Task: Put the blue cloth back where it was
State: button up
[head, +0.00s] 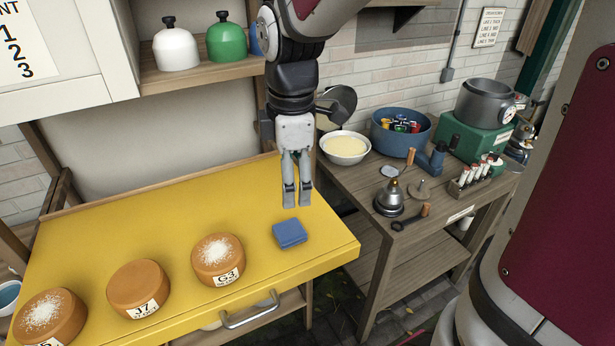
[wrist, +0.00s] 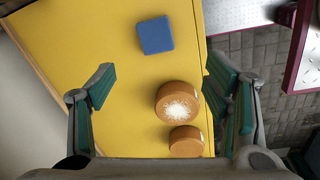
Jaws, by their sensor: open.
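The blue cloth (head: 289,233) is a small folded square lying flat on the yellow tabletop (head: 175,215), near its right end. It also shows in the wrist view (wrist: 155,35), at the top middle, beyond my fingertips. My gripper (head: 297,196) points down above the yellow top, a little above and behind the cloth in the head view. In the wrist view the two fingers (wrist: 165,95) are wide apart with nothing between them at their tips. The gripper does not touch the cloth.
Several orange-brown rounds, one labelled G3 (head: 218,260) and one labelled J7 (head: 139,288), stand along the front of the yellow top. A wooden side table to the right holds a cream bowl (head: 345,148), a blue tub (head: 400,132) and a metal bell-shaped item (head: 389,198). Bare yellow surface lies behind the rounds.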

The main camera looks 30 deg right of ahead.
jog(key=s+r+m+t, duration=0.2)
jog(key=s+r+m, duration=0.2)
jog(key=s+m, duration=0.3)
jog(key=s+r+m+t, duration=0.2)
jog(key=s+r+m, duration=0.1)
jog(key=s+m, duration=0.4)
jog(key=shift+r+m+t, duration=0.3)
jog(key=shift+r+m, duration=0.05)
jog(key=shift+m, duration=0.15)
